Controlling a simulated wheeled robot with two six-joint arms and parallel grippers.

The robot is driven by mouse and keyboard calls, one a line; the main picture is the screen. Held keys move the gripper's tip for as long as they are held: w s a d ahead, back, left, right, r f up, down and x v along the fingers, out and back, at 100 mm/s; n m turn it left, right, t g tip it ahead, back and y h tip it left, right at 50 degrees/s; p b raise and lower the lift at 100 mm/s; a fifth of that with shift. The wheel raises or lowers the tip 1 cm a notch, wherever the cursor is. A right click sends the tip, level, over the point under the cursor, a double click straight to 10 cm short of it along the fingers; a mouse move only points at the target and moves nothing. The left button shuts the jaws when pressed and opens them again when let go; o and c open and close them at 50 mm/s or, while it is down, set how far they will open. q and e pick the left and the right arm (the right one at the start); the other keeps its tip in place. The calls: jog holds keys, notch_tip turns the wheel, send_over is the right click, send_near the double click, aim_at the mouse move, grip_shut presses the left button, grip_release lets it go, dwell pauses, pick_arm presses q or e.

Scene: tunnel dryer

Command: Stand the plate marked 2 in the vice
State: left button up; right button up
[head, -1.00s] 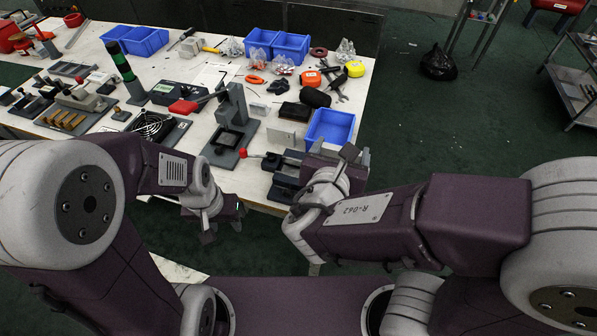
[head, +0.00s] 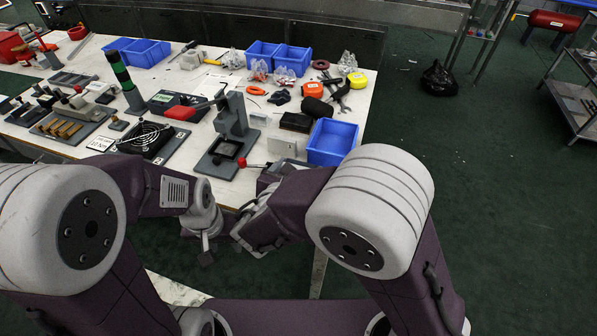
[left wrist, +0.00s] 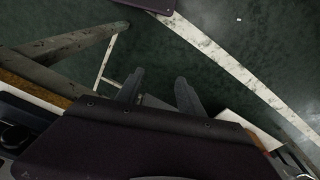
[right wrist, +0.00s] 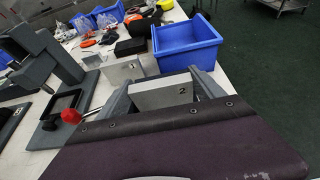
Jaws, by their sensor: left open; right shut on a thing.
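The plate marked 2 (right wrist: 158,95) is a light grey block between the fingers of my right gripper (right wrist: 163,97), which is shut on it. Its number faces the right wrist camera; the head view hides this plate behind my right arm. The vice is mostly hidden by my right arm and gripper; its handle with a red ball (head: 243,162) shows, also in the right wrist view (right wrist: 71,116). I cannot tell whether the plate touches the vice. My left gripper (head: 206,248) is open and empty beyond the table's front edge; its spread fingers show in the left wrist view (left wrist: 158,92).
Another grey plate (right wrist: 122,72) stands on the table beside a blue bin (right wrist: 185,43). A press (head: 230,135) stands left of the vice handle. A fan unit (head: 150,138) and several tools crowd the table.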

jog(key=shift+r, duration=0.15)
jog(key=o, duration=1.6)
jog(key=shift+f, duration=0.2)
jog(key=shift+r, duration=0.35)
jog(key=p+v, duration=0.3)
jog(key=v, duration=0.9)
jog(key=shift+s+f, duration=0.1)
jog(key=shift+f, duration=0.05)
